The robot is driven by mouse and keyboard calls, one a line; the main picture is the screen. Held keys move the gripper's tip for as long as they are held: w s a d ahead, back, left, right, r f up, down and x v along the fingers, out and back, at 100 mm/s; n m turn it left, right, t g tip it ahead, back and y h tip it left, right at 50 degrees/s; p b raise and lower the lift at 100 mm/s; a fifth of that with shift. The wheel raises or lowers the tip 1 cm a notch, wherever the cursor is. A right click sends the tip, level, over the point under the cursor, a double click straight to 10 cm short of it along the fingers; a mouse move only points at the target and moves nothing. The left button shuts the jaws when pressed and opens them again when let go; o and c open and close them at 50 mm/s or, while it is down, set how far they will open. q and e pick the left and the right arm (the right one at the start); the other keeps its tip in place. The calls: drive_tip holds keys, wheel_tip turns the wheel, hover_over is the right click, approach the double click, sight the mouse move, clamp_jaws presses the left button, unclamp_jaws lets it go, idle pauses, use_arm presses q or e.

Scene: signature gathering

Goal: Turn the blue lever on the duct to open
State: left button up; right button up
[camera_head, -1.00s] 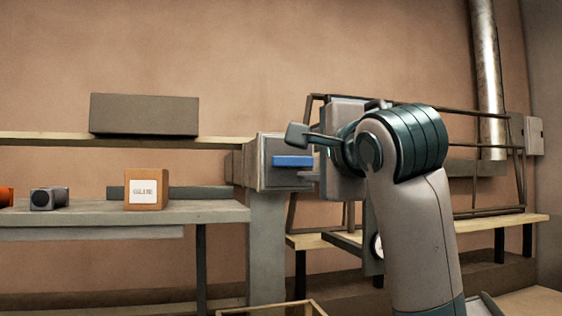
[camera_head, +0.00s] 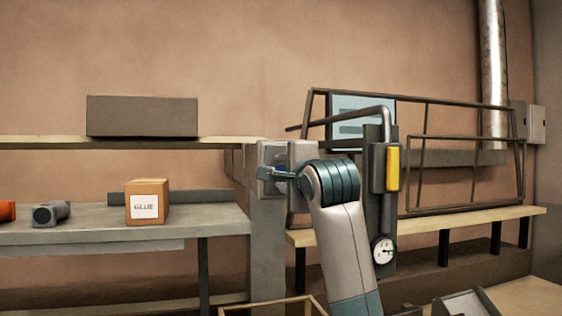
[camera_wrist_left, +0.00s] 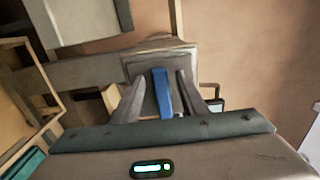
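The blue lever (camera_wrist_left: 162,92) sticks out from a grey box (camera_wrist_left: 130,62) in the left wrist view. My left gripper (camera_wrist_left: 162,76) is open, with one finger on each side of the lever and a visible gap to each. In the head view, my left gripper (camera_head: 274,173) is in front of the grey box (camera_head: 268,152) on top of a grey post (camera_head: 266,230). There the gripper mostly hides the lever. My right gripper is in neither view.
A table (camera_head: 100,222) at left holds a glue box (camera_head: 146,203) and a grey cylinder part (camera_head: 50,213). Right of my arm are a yellow handle (camera_head: 392,168), a round gauge (camera_head: 383,250) and a metal frame rack (camera_head: 455,160). An open tray (camera_head: 262,308) lies low in front.

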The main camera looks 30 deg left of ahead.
use_arm(q)
drive_tip(key=shift+p+x, duration=0.3)
drive_tip(key=shift+x, duration=0.6)
clamp_jaws()
